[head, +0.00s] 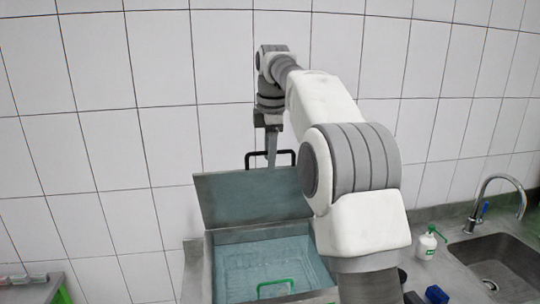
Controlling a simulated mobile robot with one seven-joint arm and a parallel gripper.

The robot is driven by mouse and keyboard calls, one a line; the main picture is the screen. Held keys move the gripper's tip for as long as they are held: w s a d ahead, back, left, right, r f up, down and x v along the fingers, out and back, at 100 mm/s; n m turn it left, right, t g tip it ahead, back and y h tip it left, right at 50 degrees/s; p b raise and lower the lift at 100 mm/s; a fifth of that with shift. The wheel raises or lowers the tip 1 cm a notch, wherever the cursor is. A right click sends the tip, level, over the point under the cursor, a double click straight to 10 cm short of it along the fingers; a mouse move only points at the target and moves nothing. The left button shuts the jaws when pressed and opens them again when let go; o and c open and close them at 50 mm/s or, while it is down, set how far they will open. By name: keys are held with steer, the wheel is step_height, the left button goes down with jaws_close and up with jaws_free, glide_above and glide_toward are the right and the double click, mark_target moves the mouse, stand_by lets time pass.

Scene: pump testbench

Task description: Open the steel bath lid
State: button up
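The steel bath (208,268) stands below the tiled wall, with bluish liquid and a green handle (276,283) visible inside. Its grey lid (240,198) is raised and tilted up at the back, leaving the front of the bath uncovered. A black bar handle (285,153) sits at the lid's upper edge. My gripper (271,153) points down at the middle of this handle, its fingers overlapping the bar in the picture. The fingers show almost edge-on, so I cannot tell whether they grip the bar. My arm hides the lid's right side and part of the bath.
A sink (498,262) with a curved tap (497,200) is at the right. A white bottle with a green pump (427,243) and a blue item (436,294) stand left of the sink. A small table (50,275) is at the lower left. The white tiled wall (100,150) closes the back.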

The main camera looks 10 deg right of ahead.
step_height(320, 180, up, 7)
steer(key=s, duration=0.1)
steer(key=shift+s+r, duration=0.15)
steer(key=shift+s, duration=0.05)
stand_by(0.5)
stand_by(0.5)
steer(key=s+f+m+t+b, duration=0.1)
steer(key=s+f+m+b, duration=0.1)
steer(key=s+m, duration=0.5)
steer(key=s+f+m+t+b, duration=0.1)
steer(key=s+f+m+b, duration=0.15)
steer(key=s, duration=0.75)
steer(key=s+f+m+t+b, duration=0.1)
steer(key=s+f+m+b, duration=0.2)
steer(key=s+f+m, duration=0.5)
steer(key=s+f, duration=0.9)
steer(key=f, duration=0.3)
steer(key=shift+s+d, duration=0.15)
steer(key=shift+s, duration=0.2)
